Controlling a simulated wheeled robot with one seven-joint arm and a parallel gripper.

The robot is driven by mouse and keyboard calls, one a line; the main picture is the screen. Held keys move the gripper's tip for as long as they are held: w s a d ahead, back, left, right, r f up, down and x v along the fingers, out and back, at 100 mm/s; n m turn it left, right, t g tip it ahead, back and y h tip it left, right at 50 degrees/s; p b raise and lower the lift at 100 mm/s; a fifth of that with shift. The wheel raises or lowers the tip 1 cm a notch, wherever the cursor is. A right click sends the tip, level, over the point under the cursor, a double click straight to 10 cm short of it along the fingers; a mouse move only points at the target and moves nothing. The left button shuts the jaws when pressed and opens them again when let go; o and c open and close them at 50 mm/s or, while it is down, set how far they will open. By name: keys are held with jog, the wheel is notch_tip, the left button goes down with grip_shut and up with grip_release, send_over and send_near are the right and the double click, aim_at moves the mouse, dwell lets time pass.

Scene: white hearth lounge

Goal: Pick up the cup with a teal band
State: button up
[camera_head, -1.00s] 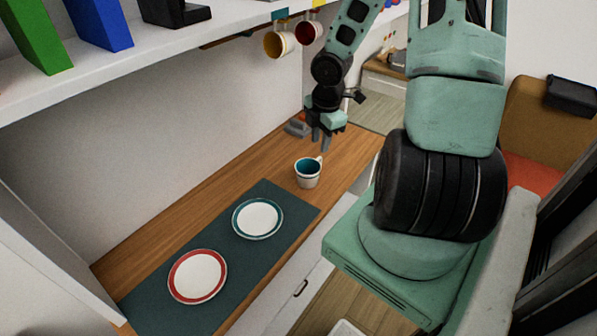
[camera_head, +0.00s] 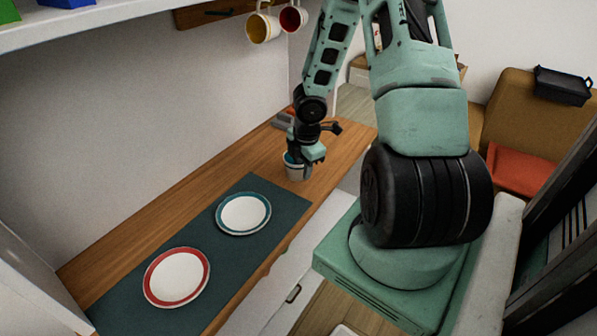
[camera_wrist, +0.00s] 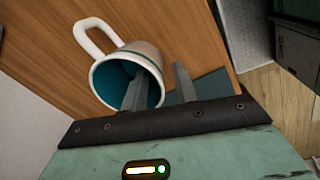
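A white cup with a teal inside (camera_head: 291,172) stands on the wooden counter, past the far end of the dark mat. My gripper (camera_head: 304,172) is down at the cup and partly hides it. In the wrist view the cup (camera_wrist: 112,80) shows its open mouth, with its white handle to the upper left. My gripper (camera_wrist: 159,76) is open there. One finger overlaps the cup's mouth and appears to reach inside; the other is outside, to the right of the wall. I cannot tell whether either finger touches the cup.
A teal-rimmed plate (camera_head: 243,213) and a red-rimmed plate (camera_head: 176,278) lie on the dark mat (camera_head: 232,249). A yellow cup (camera_head: 262,28) and a red cup (camera_head: 293,18) hang from a rack above. Small grey items lie behind my gripper. The counter left of the cup is bare.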

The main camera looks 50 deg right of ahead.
jog(key=shift+w+f, duration=0.1)
jog(key=shift+f, duration=0.8)
jog(key=shift+r, duration=0.1)
grip_shut()
notch_tip(320, 180, up, 10)
jog(key=p, duration=0.6)
